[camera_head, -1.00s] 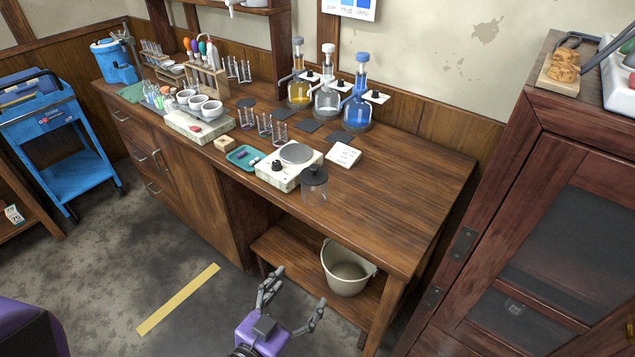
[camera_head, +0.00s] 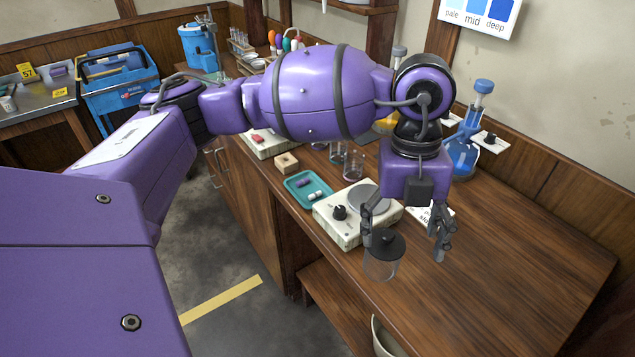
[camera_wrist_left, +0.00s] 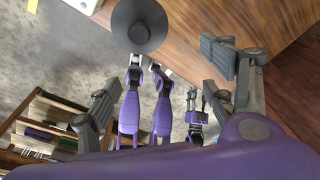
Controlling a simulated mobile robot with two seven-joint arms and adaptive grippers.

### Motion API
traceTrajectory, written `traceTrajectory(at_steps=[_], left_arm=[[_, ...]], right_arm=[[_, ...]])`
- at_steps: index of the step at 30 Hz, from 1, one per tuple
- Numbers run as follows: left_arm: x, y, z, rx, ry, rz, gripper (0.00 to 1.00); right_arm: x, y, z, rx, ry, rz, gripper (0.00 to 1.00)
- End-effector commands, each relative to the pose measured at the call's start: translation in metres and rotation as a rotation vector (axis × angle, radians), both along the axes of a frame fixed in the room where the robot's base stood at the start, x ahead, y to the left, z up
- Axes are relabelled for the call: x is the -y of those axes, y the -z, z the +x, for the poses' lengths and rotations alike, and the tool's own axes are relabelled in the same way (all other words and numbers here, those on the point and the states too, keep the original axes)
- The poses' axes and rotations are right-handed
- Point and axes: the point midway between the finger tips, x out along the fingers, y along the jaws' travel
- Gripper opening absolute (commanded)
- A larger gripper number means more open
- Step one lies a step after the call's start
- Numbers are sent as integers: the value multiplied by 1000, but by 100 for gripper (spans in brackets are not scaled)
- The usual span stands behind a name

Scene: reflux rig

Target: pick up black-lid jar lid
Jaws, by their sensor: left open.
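The clear jar (camera_head: 381,267) stands upright on the wooden counter, in front of the hot plate. Its round black lid (camera_head: 384,244) with a small knob sits on it. In the left wrist view the lid (camera_wrist_left: 139,17) is a dark disc at the top edge. My left gripper (camera_head: 403,247) is open and empty and points down above the counter. In the head view one finger overlaps the jar's left edge, and the other hangs to its right. I cannot tell whether a finger touches the lid. Purple parts with grey ends in the wrist view may belong to my right arm.
The hot plate (camera_head: 334,226) stands just behind the jar. A teal tray (camera_head: 291,195) and a wooden block (camera_head: 287,162) lie left of it. A blue flask (camera_head: 463,155) stands at the back. The counter's right side (camera_head: 530,255) is clear. A bucket (camera_head: 384,340) is below.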

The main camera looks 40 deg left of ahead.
Motion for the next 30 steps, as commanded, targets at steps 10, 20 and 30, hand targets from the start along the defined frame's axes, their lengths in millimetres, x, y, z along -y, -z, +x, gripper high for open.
traceTrajectory(at_steps=[10,20,30], left_arm=[[-30,1,21,86,-77,129,76],[-33,39,22,82,-76,127,76],[-32,59,22,83,-74,125,76]], right_arm=[[-4,1,9,13,1,7,40],[-3,-1,2,2,6,7,40],[-2,1,-2,-6,8,6,40]])
